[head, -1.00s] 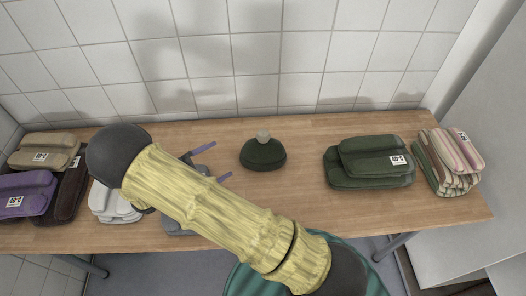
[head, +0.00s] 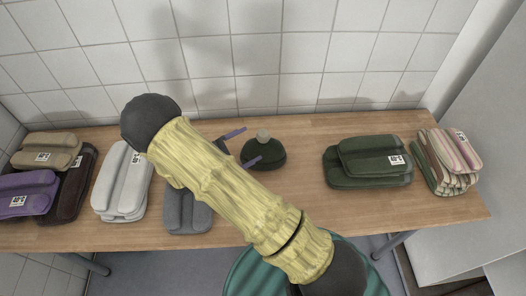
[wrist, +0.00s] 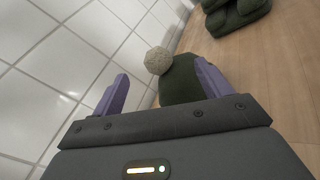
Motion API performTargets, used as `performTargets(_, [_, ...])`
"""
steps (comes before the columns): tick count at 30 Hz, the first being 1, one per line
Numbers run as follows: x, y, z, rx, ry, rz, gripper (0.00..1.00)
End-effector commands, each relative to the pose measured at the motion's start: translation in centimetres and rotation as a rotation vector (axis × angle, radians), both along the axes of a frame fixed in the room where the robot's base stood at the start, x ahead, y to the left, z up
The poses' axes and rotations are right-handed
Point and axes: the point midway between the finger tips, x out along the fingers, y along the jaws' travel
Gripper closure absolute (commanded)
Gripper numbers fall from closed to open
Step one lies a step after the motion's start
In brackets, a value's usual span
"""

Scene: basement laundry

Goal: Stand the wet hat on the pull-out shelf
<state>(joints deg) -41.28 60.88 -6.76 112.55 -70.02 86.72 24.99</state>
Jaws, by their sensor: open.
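The hat (head: 266,154) is dark green with a pale pompom on top. It sits upright on the wooden table, near the middle. My gripper (head: 242,147) has two purple fingers and is open at the hat's left side. In the wrist view the hat (wrist: 180,82) shows just ahead of my open gripper (wrist: 160,88), closer to the right finger, and the pompom leans toward the gap. I cannot tell whether a finger touches it. I cannot make out a pull-out shelf in these views.
Folded dark green cloths (head: 368,162) and striped cloths (head: 446,162) lie on the right of the table (head: 300,205). Grey (head: 187,212), white (head: 122,180), purple (head: 28,192) and tan (head: 45,150) folded stacks lie on the left. A tiled wall stands behind.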

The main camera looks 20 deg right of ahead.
Motion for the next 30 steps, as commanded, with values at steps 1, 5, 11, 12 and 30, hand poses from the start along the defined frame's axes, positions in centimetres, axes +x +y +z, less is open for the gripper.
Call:
performTargets(1, [0.1, -0.5, 0.0, -0.001, 0.002, -0.003, 0.23])
performTargets(5, [0.6, -2.3, -0.3, -0.001, 0.003, -0.005, 0.23])
performTargets(11, [1.4, -4.5, -0.4, 0.000, 0.001, -0.002, 0.23])
performTargets(12, [1.5, -4.6, -0.4, -0.001, 0.001, -0.001, 0.23])
performTargets(30, [1.5, -4.6, -0.5, 0.001, 0.000, -0.001, 0.38])
